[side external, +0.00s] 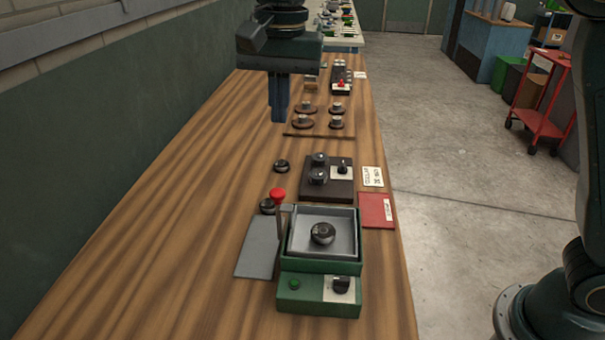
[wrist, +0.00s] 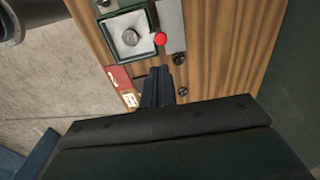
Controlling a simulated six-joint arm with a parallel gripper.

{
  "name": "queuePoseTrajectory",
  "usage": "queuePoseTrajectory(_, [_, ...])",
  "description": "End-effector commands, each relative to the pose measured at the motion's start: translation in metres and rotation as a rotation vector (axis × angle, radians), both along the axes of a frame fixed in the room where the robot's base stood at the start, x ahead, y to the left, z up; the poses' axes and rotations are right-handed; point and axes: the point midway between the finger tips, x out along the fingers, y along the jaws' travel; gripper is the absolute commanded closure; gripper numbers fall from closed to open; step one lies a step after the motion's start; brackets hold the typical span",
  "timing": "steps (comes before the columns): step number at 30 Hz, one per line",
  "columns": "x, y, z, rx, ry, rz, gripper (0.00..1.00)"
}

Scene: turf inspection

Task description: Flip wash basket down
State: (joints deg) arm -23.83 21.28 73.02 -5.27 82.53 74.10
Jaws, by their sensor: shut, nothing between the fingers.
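The wash basket looks to be the square grey tray (side external: 347,232) in a green unit (side external: 310,294) at the front of the bench. A round dark metal part lies in the tray. An upright lever with a red knob (side external: 277,195) stands at the unit's left side. In the wrist view the tray (wrist: 116,46) and the red knob (wrist: 160,39) are at the top. My gripper (side external: 278,118) is shut and empty, raised above the bench, behind and apart from the unit. Its closed fingers also show in the wrist view (wrist: 160,74).
A grey plate (side external: 257,248) lies left of the unit and a red card (side external: 376,210) right of it. A dark block with knobs (side external: 326,188) and two loose round parts sit behind. Several round stands (side external: 304,123) are farther back. The bench's left side is clear.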

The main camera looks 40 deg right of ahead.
Motion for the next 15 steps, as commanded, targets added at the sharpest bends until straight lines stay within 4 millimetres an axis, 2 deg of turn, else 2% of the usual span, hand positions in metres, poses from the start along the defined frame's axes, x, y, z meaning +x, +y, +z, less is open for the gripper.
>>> queuePoseTrajectory(8, [0.000,0.000,-0.013,-0.001,0.002,0.000,1.00])
queuePoseTrajectory(15, [0.001,0.001,-0.042,-0.001,0.003,0.000,1.00])
